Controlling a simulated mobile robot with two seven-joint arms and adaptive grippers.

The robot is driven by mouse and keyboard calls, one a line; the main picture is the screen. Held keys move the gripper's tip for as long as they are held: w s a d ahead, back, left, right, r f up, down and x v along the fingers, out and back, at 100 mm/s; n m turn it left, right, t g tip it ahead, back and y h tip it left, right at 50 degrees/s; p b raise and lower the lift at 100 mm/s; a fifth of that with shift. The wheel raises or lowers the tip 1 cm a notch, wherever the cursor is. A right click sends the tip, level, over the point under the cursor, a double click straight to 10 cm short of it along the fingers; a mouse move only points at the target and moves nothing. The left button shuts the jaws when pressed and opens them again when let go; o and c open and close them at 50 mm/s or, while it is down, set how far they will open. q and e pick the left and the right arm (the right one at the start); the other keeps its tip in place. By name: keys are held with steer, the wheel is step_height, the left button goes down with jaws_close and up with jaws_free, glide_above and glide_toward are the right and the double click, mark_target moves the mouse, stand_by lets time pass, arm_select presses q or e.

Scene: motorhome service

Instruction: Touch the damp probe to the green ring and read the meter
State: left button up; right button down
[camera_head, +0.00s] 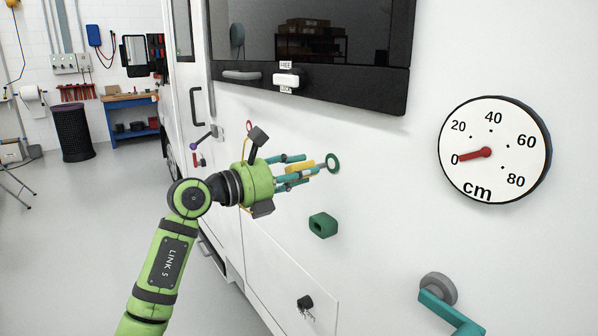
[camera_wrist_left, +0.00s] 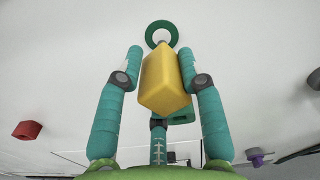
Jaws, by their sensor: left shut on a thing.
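My left gripper (camera_head: 300,170) is shut on the yellow damp probe (camera_head: 302,165), held near the white motorhome wall. In the left wrist view the yellow probe (camera_wrist_left: 165,80) lies between the two teal fingers and points at the wall. The green ring (camera_head: 333,162) is on the wall just beyond the fingertips. It also shows in the left wrist view (camera_wrist_left: 161,27), just past the probe's far end. I cannot tell whether the probe touches it. A round dial (camera_head: 497,145) marked "cm" has its red needle near 0. My right gripper is not in view.
A dark green block (camera_head: 323,224) is on the wall below the ring. A black knob (camera_head: 305,301) sits lower. A teal lever (camera_head: 447,312) on a grey disc is at lower right. A dark window (camera_head: 310,40) is above. The floor at left is clear.

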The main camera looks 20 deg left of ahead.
arm_select(q)
steer(key=shift+w+d, duration=0.15)
steer(key=shift+w, duration=0.05)
stand_by(0.5)
steer(key=shift+w+d+p, duration=0.25)
steer(key=shift+w+p, duration=0.05)
stand_by(0.8)
steer(key=shift+b+v, duration=1.2)
steer(key=shift+v, duration=2.3)
steer(key=s+d+f+m+g+h, duration=0.1)
steer(key=s+d+f, duration=0.1)
steer(key=s+f, duration=0.8)
steer(key=s+d+f+m+g+h, duration=0.2)
steer(key=s+f, duration=0.8)
steer(key=f, duration=0.5)
steer(key=shift+s+d, duration=0.3)
steer(key=shift+s, duration=0.05)
steer(key=shift+f, duration=0.1)
